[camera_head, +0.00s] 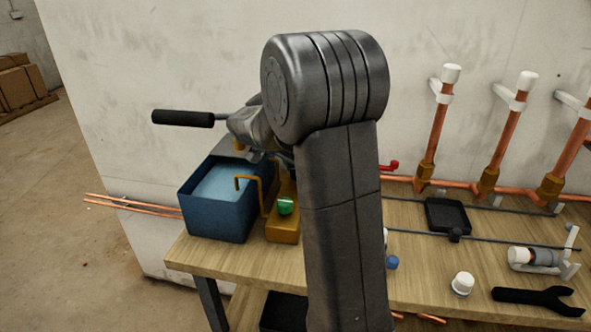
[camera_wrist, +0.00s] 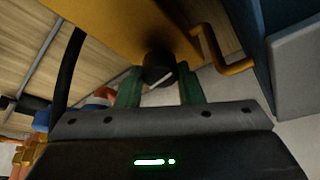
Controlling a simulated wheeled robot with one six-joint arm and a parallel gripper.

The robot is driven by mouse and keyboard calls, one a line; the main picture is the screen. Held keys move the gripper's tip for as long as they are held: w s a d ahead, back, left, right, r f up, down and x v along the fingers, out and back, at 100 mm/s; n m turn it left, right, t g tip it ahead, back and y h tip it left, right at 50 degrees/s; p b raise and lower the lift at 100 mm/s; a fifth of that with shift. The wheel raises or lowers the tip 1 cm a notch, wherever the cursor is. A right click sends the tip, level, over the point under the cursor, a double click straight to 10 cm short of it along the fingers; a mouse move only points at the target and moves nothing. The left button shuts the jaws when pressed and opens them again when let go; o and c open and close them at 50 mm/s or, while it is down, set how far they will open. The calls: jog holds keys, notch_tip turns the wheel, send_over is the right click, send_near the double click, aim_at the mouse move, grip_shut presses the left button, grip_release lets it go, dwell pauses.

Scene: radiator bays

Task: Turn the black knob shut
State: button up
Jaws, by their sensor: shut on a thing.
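The black knob (camera_wrist: 158,70) sits on the face of the yellow box (camera_wrist: 125,25) in the wrist view and has a pale line across it. My gripper (camera_wrist: 160,86) has its two green fingers on either side of the knob, closed on it. In the head view the yellow box (camera_head: 283,230) stands on the bench beside the blue tank, with a green round part (camera_head: 285,206) on it.
A blue water tank (camera_head: 213,214) and a bent brass pipe (camera_head: 264,190) are close by. A black tray (camera_head: 463,216), white cap (camera_head: 463,282), black wrench (camera_head: 535,299) and white-ended fitting (camera_head: 533,257) lie right. Upright copper pipes (camera_head: 433,137) line the wall.

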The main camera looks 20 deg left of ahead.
jog(key=shift+a+m+h, duration=0.1)
jog(key=shift+m+h, duration=0.2)
jog(key=shift+m, duration=0.7)
jog(key=o, duration=1)
jog(key=v, duration=0.7)
jog(key=shift+r+p, duration=0.3)
jog(key=shift+p, duration=0.15)
jog(key=shift+w+a+f, duration=0.1)
